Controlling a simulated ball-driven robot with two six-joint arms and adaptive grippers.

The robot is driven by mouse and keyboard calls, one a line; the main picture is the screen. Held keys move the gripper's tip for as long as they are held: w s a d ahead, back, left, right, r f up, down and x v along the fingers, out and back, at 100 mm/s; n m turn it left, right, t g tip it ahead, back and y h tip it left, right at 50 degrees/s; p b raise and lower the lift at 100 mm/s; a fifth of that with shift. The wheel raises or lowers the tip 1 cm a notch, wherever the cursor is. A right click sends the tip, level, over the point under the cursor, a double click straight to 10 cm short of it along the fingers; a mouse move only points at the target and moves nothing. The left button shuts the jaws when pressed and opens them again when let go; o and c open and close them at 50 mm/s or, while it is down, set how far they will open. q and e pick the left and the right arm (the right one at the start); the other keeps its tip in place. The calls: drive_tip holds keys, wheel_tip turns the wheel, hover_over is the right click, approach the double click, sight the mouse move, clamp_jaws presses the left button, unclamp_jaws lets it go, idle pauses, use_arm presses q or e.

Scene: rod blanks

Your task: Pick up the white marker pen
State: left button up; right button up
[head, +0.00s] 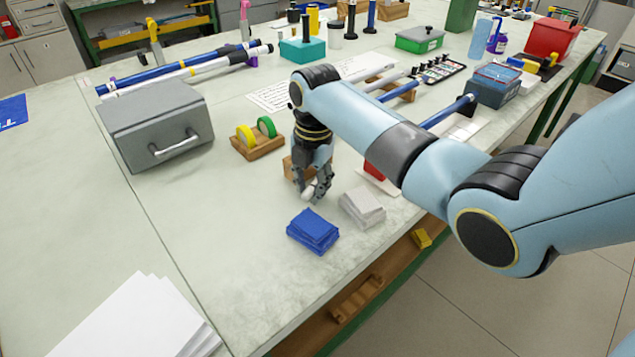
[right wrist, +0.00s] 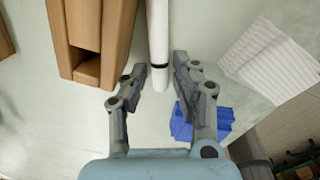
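The white marker pen (right wrist: 159,40) runs down from the top edge in the right wrist view, with a dark ring near its lower end. My right gripper (right wrist: 160,68) has a finger on each side of the pen, with narrow gaps showing. It looks open around the pen. In the head view my right gripper (head: 315,188) points down low over the table near its front edge. A small white part of the pen (head: 308,195) shows at the fingertips; the rest is hidden. My left gripper is not in view.
A wooden holder (right wrist: 88,65) stands just left of the pen in the right wrist view. Blue cloths (head: 313,232) and grey-white cloths (head: 362,207) lie close by. A tray with tape rolls (head: 258,146) and a grey box (head: 150,110) stand to the left.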

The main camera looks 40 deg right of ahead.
clamp_jaws()
drive_tip(key=shift+r, duration=0.1)
